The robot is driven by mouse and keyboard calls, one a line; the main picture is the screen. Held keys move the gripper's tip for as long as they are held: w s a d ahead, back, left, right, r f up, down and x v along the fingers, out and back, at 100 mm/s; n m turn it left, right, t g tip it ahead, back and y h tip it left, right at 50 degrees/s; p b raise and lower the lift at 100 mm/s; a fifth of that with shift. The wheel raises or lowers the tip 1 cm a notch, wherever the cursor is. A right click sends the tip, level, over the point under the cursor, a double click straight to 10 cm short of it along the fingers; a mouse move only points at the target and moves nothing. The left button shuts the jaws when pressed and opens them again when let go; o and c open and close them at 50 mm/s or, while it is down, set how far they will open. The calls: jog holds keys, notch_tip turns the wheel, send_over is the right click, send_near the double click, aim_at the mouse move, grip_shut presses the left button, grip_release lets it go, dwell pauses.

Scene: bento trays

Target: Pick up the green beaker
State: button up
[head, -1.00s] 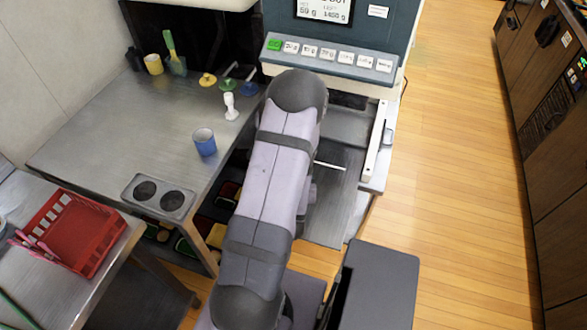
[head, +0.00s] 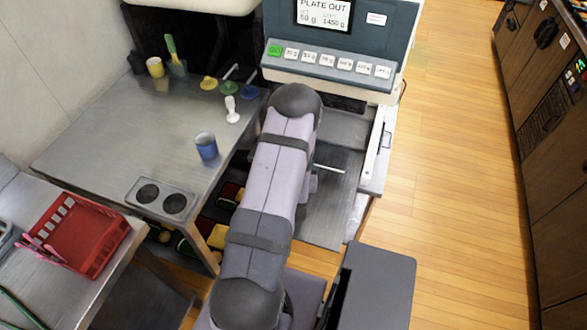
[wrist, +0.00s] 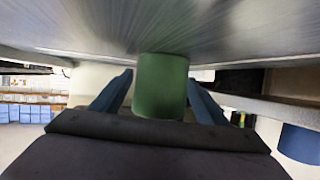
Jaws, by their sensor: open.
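A green beaker (wrist: 161,86), a plain cylinder, stands out in the middle of the wrist view. My gripper (wrist: 158,92) is open, with one blue finger on each side of it. The beaker lies between or just beyond the fingers; I cannot tell how deep, and a gap shows on the left side. In the head view my arm hides the gripper, and I cannot make out this beaker for certain.
A blue cup (head: 206,146) stands on the metal table (head: 95,145). A yellow cup (head: 155,67), a greenish holder with a spatula (head: 177,68) and a white piece (head: 232,110) stand farther back. A red basket (head: 112,235) is at lower left. The table's middle is largely clear.

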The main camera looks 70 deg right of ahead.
jog(key=shift+d, duration=0.15)
jog(key=c, duration=1.3)
jog(key=shift+r, duration=0.1)
jog(key=shift+r+b, duration=0.3)
jog(key=shift+r, duration=4.55)
